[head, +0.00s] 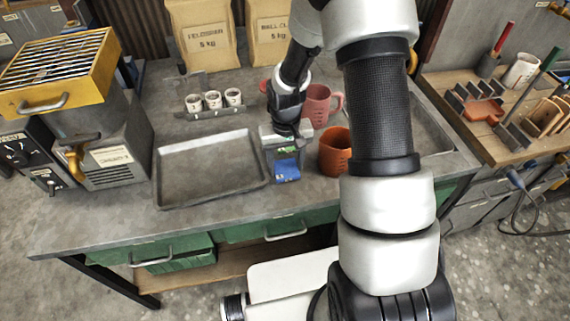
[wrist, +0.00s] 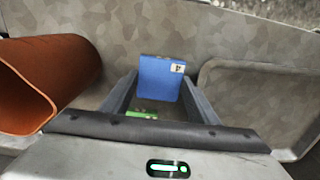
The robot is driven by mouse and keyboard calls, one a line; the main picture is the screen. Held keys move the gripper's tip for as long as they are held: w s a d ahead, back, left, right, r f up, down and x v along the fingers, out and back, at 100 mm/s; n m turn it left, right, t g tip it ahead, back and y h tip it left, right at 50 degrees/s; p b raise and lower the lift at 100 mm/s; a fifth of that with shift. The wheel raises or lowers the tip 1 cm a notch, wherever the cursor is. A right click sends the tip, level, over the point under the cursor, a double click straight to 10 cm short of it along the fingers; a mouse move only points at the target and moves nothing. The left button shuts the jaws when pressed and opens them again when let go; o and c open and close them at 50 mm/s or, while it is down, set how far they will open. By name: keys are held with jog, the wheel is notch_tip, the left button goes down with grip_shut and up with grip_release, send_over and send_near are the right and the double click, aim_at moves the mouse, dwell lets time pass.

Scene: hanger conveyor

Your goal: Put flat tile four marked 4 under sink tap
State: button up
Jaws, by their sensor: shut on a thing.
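A flat blue tile (wrist: 160,80) with a small white label is between my gripper's fingers in the wrist view; the dark mark on the label is too small to read surely. It also shows in the head view as a blue patch (head: 287,169). My gripper (wrist: 155,98) is shut on this tile, low over the grey worktop, between the metal tray and the orange mug. I cannot tell whether the tile touches the worktop. A sink-like basin (head: 440,146) shows partly at the right, behind my arm. No tap is clearly visible; my arm covers much of that area.
An empty metal tray (head: 163,192) lies left of my gripper. An orange mug (head: 334,152) stands close on its right, and a pink mug (head: 317,105) behind. Three small cups (head: 213,100) stand at the back. Bare worktop (head: 235,207) lies along the front edge.

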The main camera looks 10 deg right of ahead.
jog(key=shift+f, duration=0.35)
jog(key=o, duration=0.7)
jog(key=shift+f, duration=0.1)
jog(key=o, duration=0.4)
jog(key=shift+r, duration=0.2)
